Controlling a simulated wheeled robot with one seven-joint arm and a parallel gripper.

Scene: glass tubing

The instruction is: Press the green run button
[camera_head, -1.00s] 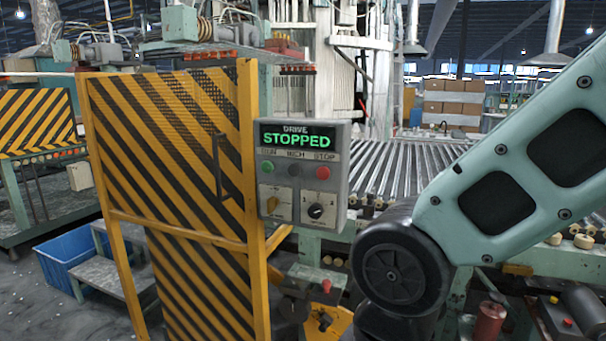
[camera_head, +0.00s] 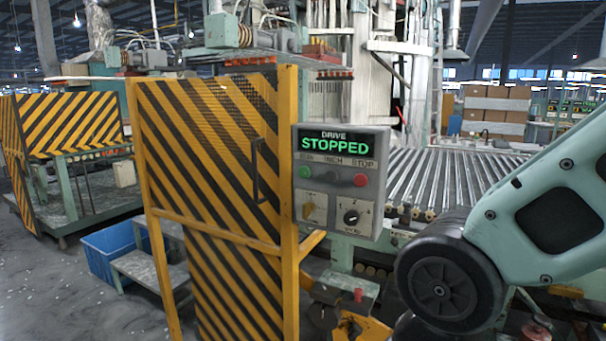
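The grey control box (camera_head: 378,198) hangs beside the yellow post, right of the middle of the head view. Its display (camera_head: 335,144) reads "DRIVE STOPPED" in green letters. The green run button (camera_head: 305,172) is at the left of the row under the display. A dark inch button (camera_head: 332,177) sits in the middle and a red stop button (camera_head: 361,180) at the right. A yellow switch and a black knob are below. My arm shows at the lower right, apart from the box in the picture. My gripper is not in view.
A yellow-and-black striped guard door (camera_head: 205,150) with a handle stands left of the box. A roller conveyor (camera_head: 440,180) runs behind it to the right. A blue crate (camera_head: 110,249) and grey steps (camera_head: 143,270) stand at the lower left. Open floor shows at far left.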

